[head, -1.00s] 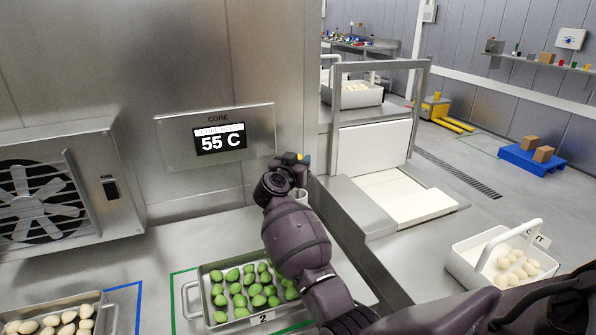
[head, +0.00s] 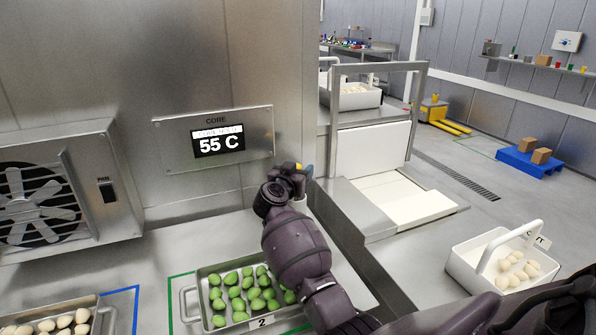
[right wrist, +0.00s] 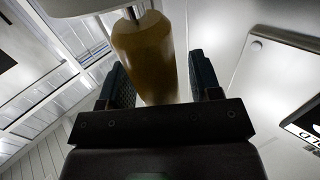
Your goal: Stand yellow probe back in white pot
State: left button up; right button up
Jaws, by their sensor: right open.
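The yellow probe's thick handle (right wrist: 145,55) stands between the two fingers of my right gripper (right wrist: 160,82) in the right wrist view. The fingers are apart, with a visible gap on the right side of the handle. A thin metal rod runs from the handle towards a round white thing (right wrist: 80,6), likely the white pot, cut off by the top edge. In the head view my right gripper (head: 303,172) is beside the steel wall, with a small yellow bit of the probe (head: 298,166) showing. The pot is mostly hidden there behind my wrist. My left gripper is out of view.
A wall display (head: 218,140) reads 55 C. A fan unit (head: 120,190) stands left. A white carrier (head: 470,272) is at right.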

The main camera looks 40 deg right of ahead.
jog(key=shift+r, duration=0.15)
jog(key=p+v, duration=0.2)
jog(key=v, duration=1)
